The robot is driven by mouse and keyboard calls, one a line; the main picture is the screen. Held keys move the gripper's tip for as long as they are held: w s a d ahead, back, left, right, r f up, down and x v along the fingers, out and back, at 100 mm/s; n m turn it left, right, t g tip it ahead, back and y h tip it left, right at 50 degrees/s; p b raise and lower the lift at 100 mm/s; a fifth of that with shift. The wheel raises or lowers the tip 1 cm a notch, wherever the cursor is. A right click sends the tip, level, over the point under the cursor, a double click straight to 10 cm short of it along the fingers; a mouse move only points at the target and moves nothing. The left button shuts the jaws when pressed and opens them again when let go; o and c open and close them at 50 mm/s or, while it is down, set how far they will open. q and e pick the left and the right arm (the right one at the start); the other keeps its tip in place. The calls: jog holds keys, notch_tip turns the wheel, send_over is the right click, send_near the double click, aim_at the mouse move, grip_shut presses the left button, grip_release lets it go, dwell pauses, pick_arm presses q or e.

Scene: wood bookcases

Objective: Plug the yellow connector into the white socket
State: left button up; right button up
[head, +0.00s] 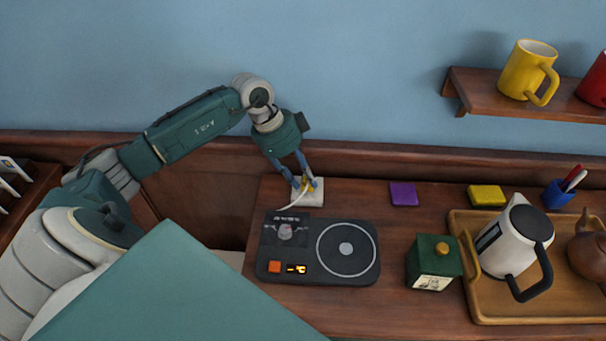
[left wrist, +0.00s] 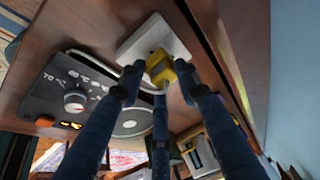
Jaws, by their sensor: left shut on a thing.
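The yellow connector (head: 308,184) is between the fingertips of my left gripper (head: 304,187), which is shut on it. In the left wrist view the connector (left wrist: 158,66) is right at the face of the white socket (left wrist: 140,42). I cannot tell whether its prongs are inside the socket. The white socket (head: 313,198) is a square block on the counter near the wall, behind the hot plate. A white cable runs from the connector down to the hot plate. My right gripper is not in view.
The black hot plate (head: 346,279) stands just in front of the socket. A purple pad (head: 403,193), a yellow pad (head: 486,195), a green box (head: 433,258) and a wooden tray (head: 484,306) with a kettle (head: 515,240) are to the right. A shelf (head: 470,88) with mugs hangs above.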

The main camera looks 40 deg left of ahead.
pick_arm(q)
jog(key=shift+f, duration=0.6)
dwell(0.6)
jog(key=o, duration=1.2)
jog(key=shift+o, duration=0.2)
jog(key=v, duration=1.2)
